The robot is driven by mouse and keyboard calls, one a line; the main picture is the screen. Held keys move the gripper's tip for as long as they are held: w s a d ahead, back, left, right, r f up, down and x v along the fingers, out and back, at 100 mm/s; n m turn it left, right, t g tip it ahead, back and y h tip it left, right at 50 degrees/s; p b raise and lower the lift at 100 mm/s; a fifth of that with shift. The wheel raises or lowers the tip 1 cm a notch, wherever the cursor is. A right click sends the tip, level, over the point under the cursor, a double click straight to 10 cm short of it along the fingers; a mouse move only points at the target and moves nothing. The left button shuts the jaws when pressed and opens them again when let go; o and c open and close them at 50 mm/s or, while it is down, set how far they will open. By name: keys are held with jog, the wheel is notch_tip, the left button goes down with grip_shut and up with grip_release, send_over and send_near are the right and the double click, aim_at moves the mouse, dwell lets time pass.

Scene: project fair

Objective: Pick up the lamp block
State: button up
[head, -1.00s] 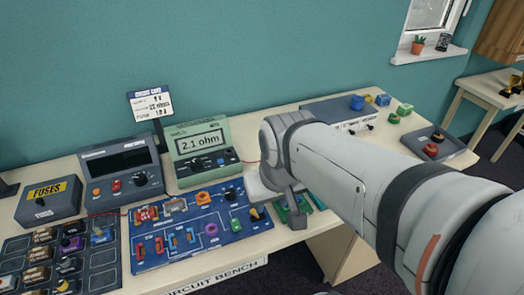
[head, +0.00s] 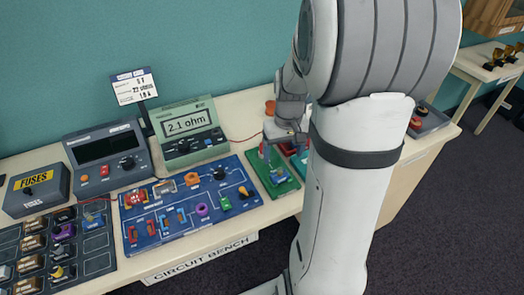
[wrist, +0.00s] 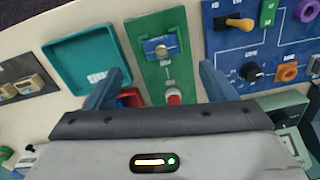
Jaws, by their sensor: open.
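A small blue block with a round brass-coloured top, which looks like the lamp block (wrist: 162,48), sits on a narrow green board (wrist: 180,75) in the wrist view. My gripper (wrist: 160,72) is open and empty, its two blue-grey fingers on either side of the board, with the block ahead between them. A red round button (wrist: 173,97) is on the same board, nearer my palm. In the head view my gripper (head: 281,155) is over the green board (head: 284,187). The block cannot be made out clearly there.
A teal tray (wrist: 75,75) lies left of the green board in the wrist view, the blue circuit board (wrist: 225,75) to its right. My arm hides much of the bench's right side.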

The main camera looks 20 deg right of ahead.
aim_at(281, 167)
jog(key=shift+d+f, duration=0.25)
jog(key=shift+f, duration=0.55)
jog(key=f, duration=0.4)
jog(key=f+p, duration=0.1)
jog(key=f, duration=0.1)
jog(key=shift+w+a+f, duration=0.25)
jog(key=shift+a+f, duration=0.1)
jog(key=shift+a, duration=0.05)
jog(key=c, duration=1.2)
jog(key=shift+r, duration=0.1)
notch_tip(281, 167, up, 10)
jog(key=shift+f, duration=0.1)
jog(key=shift+r+p, duration=0.8)
jog(key=shift+r, duration=0.75)
